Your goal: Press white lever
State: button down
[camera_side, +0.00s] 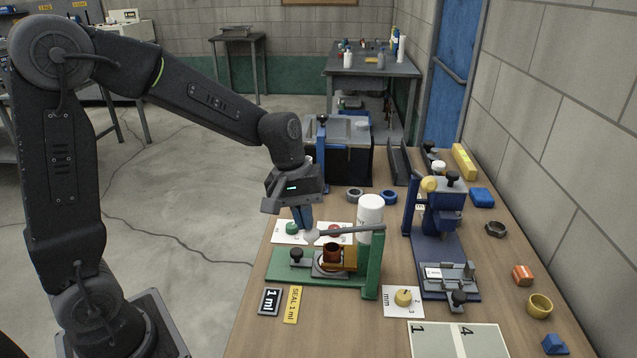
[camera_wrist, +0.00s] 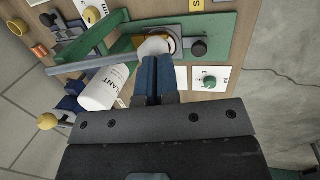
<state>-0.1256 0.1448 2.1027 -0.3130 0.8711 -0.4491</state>
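The green press (camera_side: 372,265) stands on the wooden table, its base toward the left. A grey lever bar (camera_side: 350,231) runs left from its post and ends in a white knob (camera_side: 311,237). The knob also shows in the wrist view (camera_wrist: 155,46). My gripper (camera_side: 305,232) points down, its blue fingertips right at the knob. In the wrist view the two fingers (camera_wrist: 158,62) lie close together, with only a thin dark line between them. The tips appear to touch the knob; exact contact is hard to tell. Below the lever sits a reddish-brown cup (camera_side: 332,252) in the press.
A white bottle (camera_side: 370,214) stands behind the lever bar. A blue press (camera_side: 440,240) stands to the right. Cards (camera_side: 269,301) lie in front, and a yellow knob card (camera_side: 403,301) lies at front right. Open floor lies left of the table.

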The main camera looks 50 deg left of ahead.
jog(key=shift+s+f, duration=0.2)
jog(key=shift+f, duration=0.6)
jog(key=s+a+v, duration=0.1)
jog(key=a+v, duration=0.1)
jog(key=v, duration=1.2)
jog(key=shift+s, duration=0.4)
jog(key=shift+a+f, duration=0.1)
jog(key=s+d+f+m+t+y, duration=0.1)
jog(key=s+d+m+t, duration=0.1)
jog(key=s, duration=0.4)
jog(key=s+d+f+m+t+y, duration=0.1)
jog(key=s+d+m+t, duration=0.1)
jog(key=s+d+m, duration=0.2)
jog(key=s+m, duration=0.2)
jog(key=s, duration=0.1)
jog(key=shift+f+m+t+y, duration=0.25)
jog(key=shift+m+t+y, duration=0.05)
jog(key=shift+m+t, duration=0.1)
